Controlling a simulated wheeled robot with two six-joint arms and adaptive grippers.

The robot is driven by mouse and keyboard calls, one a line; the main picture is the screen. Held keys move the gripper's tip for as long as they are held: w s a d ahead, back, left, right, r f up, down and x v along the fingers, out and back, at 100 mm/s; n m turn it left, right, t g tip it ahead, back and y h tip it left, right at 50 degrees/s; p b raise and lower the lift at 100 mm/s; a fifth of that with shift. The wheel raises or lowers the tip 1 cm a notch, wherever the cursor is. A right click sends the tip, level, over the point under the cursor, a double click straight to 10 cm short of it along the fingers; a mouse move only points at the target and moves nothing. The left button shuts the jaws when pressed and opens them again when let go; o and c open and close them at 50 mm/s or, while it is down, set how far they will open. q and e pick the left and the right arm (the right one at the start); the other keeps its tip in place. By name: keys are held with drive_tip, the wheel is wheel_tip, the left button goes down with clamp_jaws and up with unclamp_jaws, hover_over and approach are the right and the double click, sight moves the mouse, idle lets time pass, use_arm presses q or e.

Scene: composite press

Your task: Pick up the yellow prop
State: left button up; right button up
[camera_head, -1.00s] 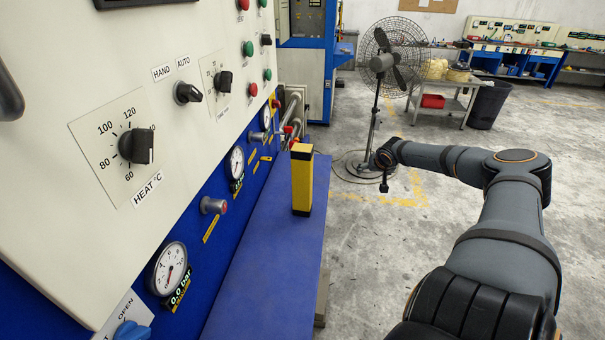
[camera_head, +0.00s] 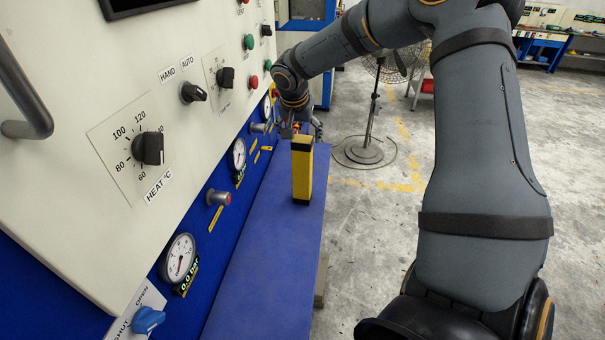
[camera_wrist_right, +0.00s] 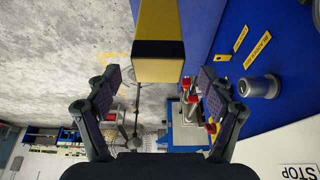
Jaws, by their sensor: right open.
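The yellow prop (camera_head: 302,172) is an upright square post with black end bands. It stands on the blue ledge (camera_head: 265,260) of the press. My right gripper (camera_head: 308,127) is just beyond the prop and partly hidden by it. In the right wrist view the prop (camera_wrist_right: 158,25) comes in from the top, between the two spread fingers of the open right gripper (camera_wrist_right: 160,84). Neither finger visibly touches it. My left gripper is not in view.
The press panel (camera_head: 75,90) with knobs, gauges and a blue valve handle (camera_head: 148,320) rises left of the ledge. Pipes and red-tipped fittings (camera_wrist_right: 190,98) lie near the right gripper. A fan (camera_head: 370,150) stands on the open floor beyond.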

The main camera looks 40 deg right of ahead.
sight(303, 139)
drive_tip(key=shift+b+x, duration=0.65)
drive_tip(key=shift+x, duration=0.45)
drive_tip(key=shift+s+b+x, duration=0.2)
drive_tip(key=shift+b+x, duration=0.7)
drive_tip(key=shift+x, duration=0.05)
drive_tip(key=shift+w+d+f+p, duration=0.15)
drive_tip(key=shift+d+f+p, duration=0.1)
drive_tip(key=shift+p, duration=0.85)
drive_tip(key=x, duration=0.2)
drive_tip(key=shift+w+d+f, duration=0.15)
drive_tip(key=shift+w+f, duration=0.1)
drive_tip(key=shift+f, duration=0.1)
drive_tip(key=shift+s+r, duration=0.15)
drive_tip(key=shift+s, duration=0.05)
drive_tip(key=c, duration=0.6)
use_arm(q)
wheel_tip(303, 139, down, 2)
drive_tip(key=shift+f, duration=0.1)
use_arm(e)
drive_tip(key=shift+w, duration=0.1)
clamp_jaws()
